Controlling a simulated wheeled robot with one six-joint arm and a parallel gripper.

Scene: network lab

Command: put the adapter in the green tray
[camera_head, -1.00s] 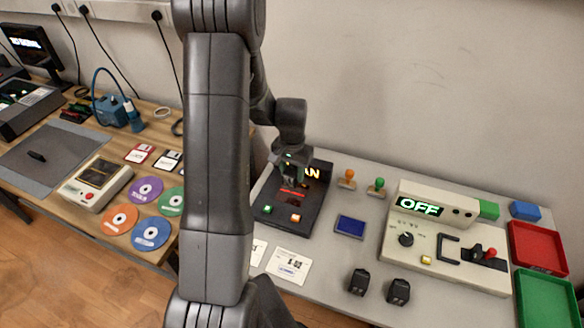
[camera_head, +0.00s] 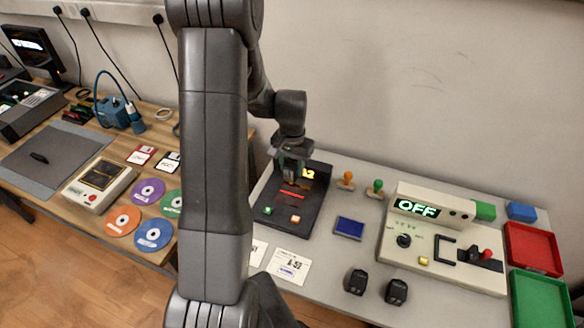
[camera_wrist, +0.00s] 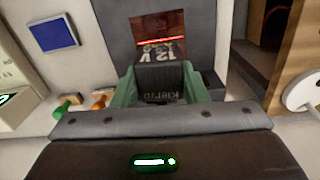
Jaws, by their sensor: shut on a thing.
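A black adapter (camera_wrist: 158,75) marked "12 V" is between the green fingers of my gripper (camera_wrist: 160,88) in the wrist view. My gripper is shut on it. In the head view my gripper (camera_head: 291,170) is over the back part of the dark scanner (camera_head: 270,212), and its hold on the adapter is too small to make out there. Two other black adapters, one on the left (camera_head: 357,282) and one on the right (camera_head: 396,291), stand on the front of the grey table. The green tray (camera_head: 542,300) is at the far right front, cut by the frame edge, and looks empty.
A beige device (camera_head: 445,250) reading "OFF" stands between the scanner and the trays. A red tray (camera_head: 533,250) lies behind the green one. Two stamps (camera_head: 375,188), a blue pad (camera_head: 349,227) and a card (camera_head: 288,268) are near the scanner.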

